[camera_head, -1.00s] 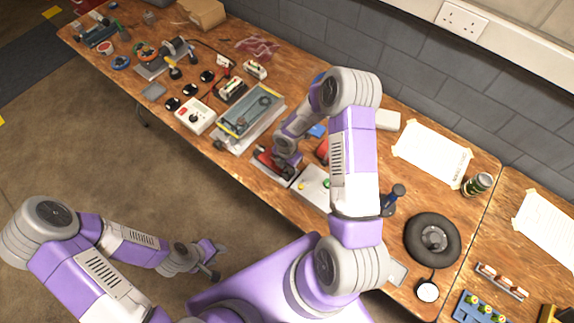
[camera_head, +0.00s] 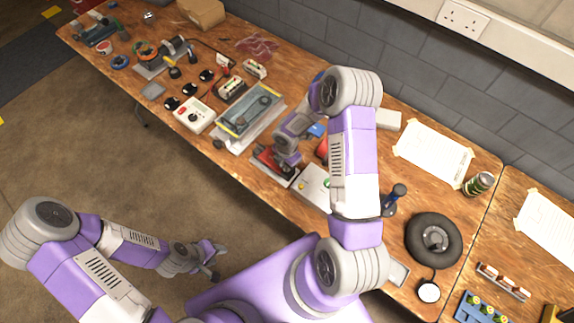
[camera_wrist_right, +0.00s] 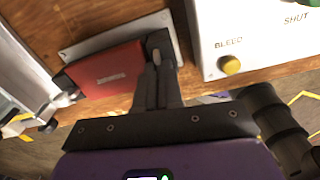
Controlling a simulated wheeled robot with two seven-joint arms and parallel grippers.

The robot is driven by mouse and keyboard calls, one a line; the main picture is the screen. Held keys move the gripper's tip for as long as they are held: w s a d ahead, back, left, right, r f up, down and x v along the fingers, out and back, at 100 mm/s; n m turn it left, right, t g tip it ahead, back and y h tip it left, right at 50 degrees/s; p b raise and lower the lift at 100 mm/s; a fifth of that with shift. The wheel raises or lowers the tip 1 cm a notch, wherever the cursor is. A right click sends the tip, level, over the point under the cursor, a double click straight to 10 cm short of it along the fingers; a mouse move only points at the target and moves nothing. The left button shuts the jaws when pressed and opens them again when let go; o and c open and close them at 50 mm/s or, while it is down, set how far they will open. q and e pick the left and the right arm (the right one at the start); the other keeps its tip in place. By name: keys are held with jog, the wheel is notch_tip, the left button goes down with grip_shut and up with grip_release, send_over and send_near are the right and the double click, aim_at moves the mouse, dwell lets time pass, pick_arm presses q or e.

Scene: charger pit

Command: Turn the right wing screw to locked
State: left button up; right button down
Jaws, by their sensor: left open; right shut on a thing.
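A red block (camera_wrist_right: 105,72) lies on a pale metal plate (camera_wrist_right: 180,45) in the right wrist view; it is partly visible in the head view (camera_head: 266,160). My right gripper (camera_wrist_right: 158,62) is shut at the right end of this block, where the right wing screw seems to be held. The fingers hide it, so its angle cannot be told. A small silver fitting (camera_wrist_right: 64,99) sits at the block's left end. My left gripper (camera_head: 215,262) is open and empty, in front of the bench.
A white box (camera_wrist_right: 250,30) marked BLEED and SHUT, with a yellow knob (camera_wrist_right: 229,65), stands close to the right of my right gripper. A clear-topped tray (camera_head: 225,135) is to the left. A black ring-shaped object (camera_head: 410,240) lies further right. The floor is clear.

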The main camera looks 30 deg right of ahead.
jog(key=m+b, duration=0.2)
jog(key=m, duration=0.1)
jog(key=shift+w+f, duration=0.1)
jog(key=m+b, duration=0.2)
jog(key=m, duration=0.3)
jog(key=shift+b, duration=0.3)
jog(key=m+b, duration=0.2)
jog(key=m, duration=0.2)
jog(key=shift+w, duration=0.1)
jog(key=shift+d+m+b, duration=0.1)
jog(key=shift+m+b, duration=0.6)
jog(key=shift+m, duration=1.5)
jog(key=c, duration=1.3)
grip_release()
